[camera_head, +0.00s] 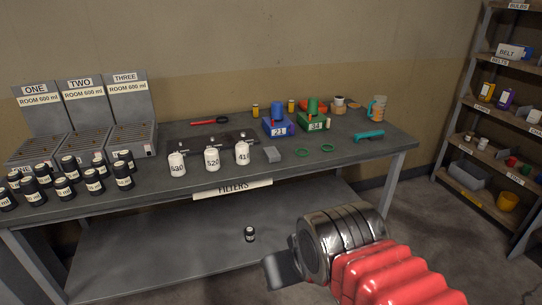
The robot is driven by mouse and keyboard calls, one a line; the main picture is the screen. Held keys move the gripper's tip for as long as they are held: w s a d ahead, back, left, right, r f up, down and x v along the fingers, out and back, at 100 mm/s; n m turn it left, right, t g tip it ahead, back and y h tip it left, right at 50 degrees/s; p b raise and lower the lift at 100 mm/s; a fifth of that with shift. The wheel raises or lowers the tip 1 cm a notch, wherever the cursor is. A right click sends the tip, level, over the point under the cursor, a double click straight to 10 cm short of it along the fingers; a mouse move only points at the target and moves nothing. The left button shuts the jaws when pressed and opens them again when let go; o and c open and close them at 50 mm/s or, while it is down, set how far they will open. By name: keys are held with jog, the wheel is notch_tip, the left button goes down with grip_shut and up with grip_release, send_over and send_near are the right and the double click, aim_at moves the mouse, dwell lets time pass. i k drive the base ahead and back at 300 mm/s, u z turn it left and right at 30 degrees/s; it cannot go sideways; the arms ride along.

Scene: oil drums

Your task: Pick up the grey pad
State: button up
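The grey pad (272,154) is a small grey block lying on the grey table (240,176), near its front edge. It sits just right of the white bottle marked 41 and left of the green rings. My gripper (276,268) is at the lower middle right, in front of the table and apart from the pad. A dark finger points left from the metal wrist, with the red arm sleeve behind it. Its other finger is not clearly seen, so its opening is unclear. Nothing is visibly held.
White bottles (212,159) stand left of the pad. Two green rings (315,151), a blue box (279,127) and a green box (314,122) are to its right and behind. Black bottles (65,187) crowd the left end. A black bottle (249,234) stands on the lower shelf.

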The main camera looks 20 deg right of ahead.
aim_at(272, 155)
jog(key=z, duration=0.35)
jog(key=i, duration=1.65)
jog(key=u, duration=0.8)
jog(key=i, duration=0.3)
jog(key=u, duration=0.1)
